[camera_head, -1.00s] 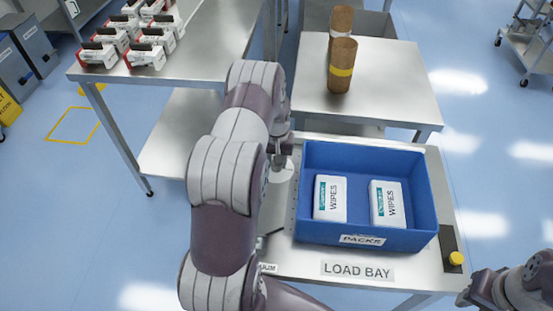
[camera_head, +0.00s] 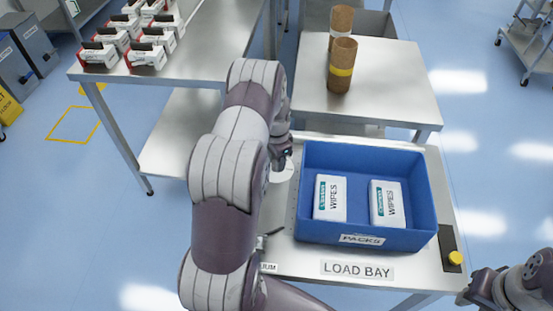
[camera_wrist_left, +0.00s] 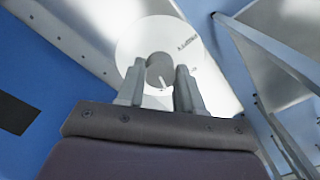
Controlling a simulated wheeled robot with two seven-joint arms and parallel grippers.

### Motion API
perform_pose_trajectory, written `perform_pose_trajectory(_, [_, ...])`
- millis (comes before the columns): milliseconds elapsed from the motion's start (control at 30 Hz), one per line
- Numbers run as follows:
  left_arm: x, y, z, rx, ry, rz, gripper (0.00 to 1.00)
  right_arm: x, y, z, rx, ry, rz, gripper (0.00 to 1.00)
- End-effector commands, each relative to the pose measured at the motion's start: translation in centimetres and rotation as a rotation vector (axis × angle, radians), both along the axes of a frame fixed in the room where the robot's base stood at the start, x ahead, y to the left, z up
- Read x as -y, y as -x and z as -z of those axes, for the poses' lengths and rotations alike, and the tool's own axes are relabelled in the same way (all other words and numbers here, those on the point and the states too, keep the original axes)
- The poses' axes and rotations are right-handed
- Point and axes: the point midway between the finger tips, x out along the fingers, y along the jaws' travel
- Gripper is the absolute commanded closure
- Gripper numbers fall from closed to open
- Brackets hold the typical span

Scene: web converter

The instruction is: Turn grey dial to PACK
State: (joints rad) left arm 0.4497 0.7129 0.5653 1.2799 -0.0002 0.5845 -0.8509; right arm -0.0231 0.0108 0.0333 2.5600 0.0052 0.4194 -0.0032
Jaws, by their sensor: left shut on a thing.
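The grey dial (camera_wrist_left: 160,70) sits in the middle of a round white plate (camera_wrist_left: 150,38) in the left wrist view. A light mark shows near the dial's lower edge. Small print on the plate at upper right is too small to read. My left gripper (camera_wrist_left: 159,85) is shut on the dial, one finger on each side. In the head view my left gripper (camera_head: 284,152) is over the white plate (camera_head: 285,172), left of the blue bin, and my arm hides the dial. My right arm (camera_head: 520,288) shows at lower right; its fingers cannot be made out.
The blue bin (camera_head: 318,238) labelled PACKS holds two wipes packs (camera_head: 330,198) close to my left gripper. A yellow button (camera_head: 455,258) is at the bench's right edge. Brown rolls (camera_head: 342,68) stand on the table behind. White-and-red boxes (camera_head: 146,55) stand at back left.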

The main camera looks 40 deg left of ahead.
Motion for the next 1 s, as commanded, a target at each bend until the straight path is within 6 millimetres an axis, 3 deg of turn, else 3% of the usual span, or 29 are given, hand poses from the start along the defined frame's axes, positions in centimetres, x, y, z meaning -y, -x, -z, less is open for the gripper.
perform_pose_trajectory(400, [-0.07, -0.16, -0.14, 0.004, -0.002, 0.181, 0.94, 0.0, 0.0, -0.08, 0.0, 0.0, 0.0, 0.63])
perform_pose_trajectory(967, [-0.07, -0.18, -0.15, 0.006, -0.003, 0.208, 0.94, 0.0, 0.0, -0.08, 0.0, 0.0, 0.0, 0.63])
perform_pose_trajectory(1000, [-0.07, -0.18, -0.15, 0.006, -0.003, 0.208, 0.54, 0.0, 0.0, -0.08, 0.0, 0.0, 0.0, 0.63])
